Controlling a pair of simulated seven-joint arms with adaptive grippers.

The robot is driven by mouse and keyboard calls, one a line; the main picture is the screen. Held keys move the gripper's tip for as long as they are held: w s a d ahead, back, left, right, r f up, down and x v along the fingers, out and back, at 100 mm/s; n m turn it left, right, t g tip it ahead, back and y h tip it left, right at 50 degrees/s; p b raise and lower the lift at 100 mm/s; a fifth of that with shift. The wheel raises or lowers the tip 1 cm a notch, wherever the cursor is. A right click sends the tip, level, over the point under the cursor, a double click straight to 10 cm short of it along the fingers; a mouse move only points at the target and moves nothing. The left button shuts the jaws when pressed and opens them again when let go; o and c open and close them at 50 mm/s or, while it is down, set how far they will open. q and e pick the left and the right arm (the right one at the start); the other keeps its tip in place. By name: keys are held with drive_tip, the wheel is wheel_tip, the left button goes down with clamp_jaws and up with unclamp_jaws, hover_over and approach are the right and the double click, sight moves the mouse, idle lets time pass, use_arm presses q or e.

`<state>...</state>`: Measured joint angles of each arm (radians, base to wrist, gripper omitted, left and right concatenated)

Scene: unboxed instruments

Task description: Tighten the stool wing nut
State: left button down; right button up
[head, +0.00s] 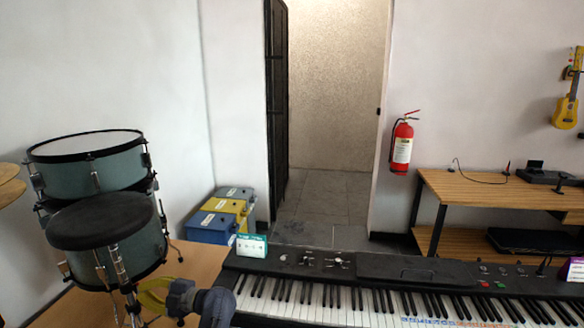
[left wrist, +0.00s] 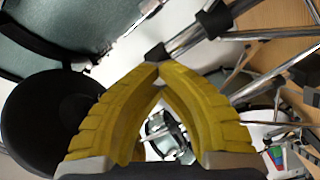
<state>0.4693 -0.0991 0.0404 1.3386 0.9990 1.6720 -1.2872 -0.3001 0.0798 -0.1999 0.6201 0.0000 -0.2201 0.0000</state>
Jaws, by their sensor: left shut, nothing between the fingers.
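The stool (head: 100,221) has a round black seat and stands in front of the drum kit at the left. Its seat (left wrist: 40,125) also shows at the left of the left wrist view. My left gripper (head: 150,298) has yellow fingers and is below and to the right of the seat, by the metal legs. In the left wrist view its fingertips (left wrist: 160,72) are together and hold nothing. A dark fitting (left wrist: 157,54) on a chrome tube appears just beyond the tips; I cannot tell if they touch. I cannot make out the wing nut. My right gripper is not in view.
Teal drums (head: 92,165) stand behind the stool, with chrome stands close around my left fingers. A keyboard (head: 400,290) fills the front right. Blue and yellow boxes (head: 225,212) sit by the wall. Open floor (head: 330,205) shows in the doorway.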

use_arm(q)
drive_tip(key=shift+m, duration=0.8)
drive_tip(key=m, duration=0.4)
drive_tip(key=shift+m, duration=0.4)
drive_tip(key=c, duration=0.8)
unclamp_jaws()
drive_tip(key=shift+c, duration=0.2)
